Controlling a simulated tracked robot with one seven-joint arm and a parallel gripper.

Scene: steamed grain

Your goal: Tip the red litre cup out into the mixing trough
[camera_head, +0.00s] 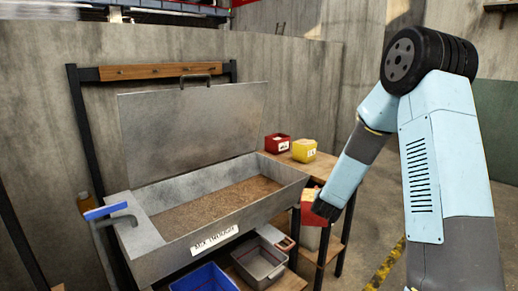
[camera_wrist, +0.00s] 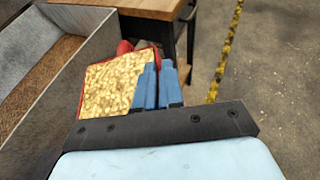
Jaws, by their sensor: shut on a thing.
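The red litre cup (camera_head: 309,212) is beside the right end of the mixing trough, outside its wall. In the wrist view the cup (camera_wrist: 79,103) is full of pale yellow grain, with its red rim around it. My gripper (camera_head: 324,210) is shut on the cup's near right side; its blue fingers (camera_wrist: 158,85) show close together in the wrist view. The grey metal mixing trough (camera_head: 165,262) carries a label on its front and has brown grain across its floor. Its wall (camera_wrist: 62,95) is left of the cup in the wrist view.
The trough's lid (camera_head: 190,130) stands open at the back. A red box (camera_head: 277,144) and a yellow box (camera_head: 304,151) stand on a wooden table (camera_head: 322,163). A blue bin (camera_head: 203,280) and a grey bin (camera_head: 260,264) are below the trough. Open floor lies to the right.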

